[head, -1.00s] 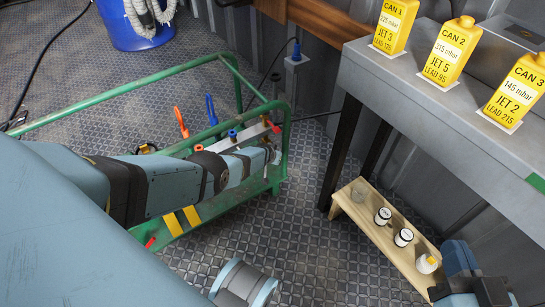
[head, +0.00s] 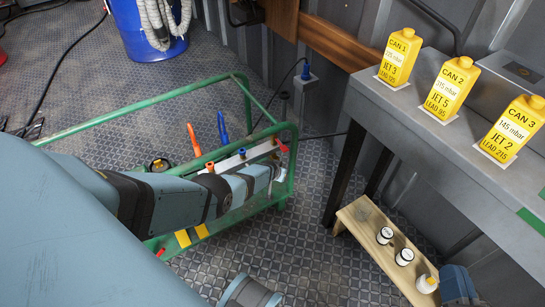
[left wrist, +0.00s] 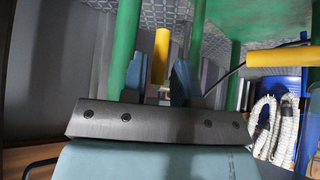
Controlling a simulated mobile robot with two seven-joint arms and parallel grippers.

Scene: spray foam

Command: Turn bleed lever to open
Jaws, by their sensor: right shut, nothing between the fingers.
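A green tubular frame (head: 130,108) on the floor holds a pale manifold bar (head: 232,160). An orange lever (head: 194,140) and a blue lever (head: 222,128) stand up from it. A small red part (head: 283,147) is at its right end. I cannot tell which is the bleed lever. My left arm reaches across the frame, and its fingertips are hidden in the head view. In the left wrist view, my left gripper (left wrist: 158,82) looks open, with a yellow bar (left wrist: 161,54) beyond the gap. My right gripper (head: 458,285) shows partly at bottom right, shut and empty.
A wooden bench (head: 378,258) with small jars stands right of the frame, below a grey table (head: 435,130) with three yellow cans (head: 448,92). A blue drum (head: 150,45) with a white hose stands behind. Patterned floor between frame and bench is clear.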

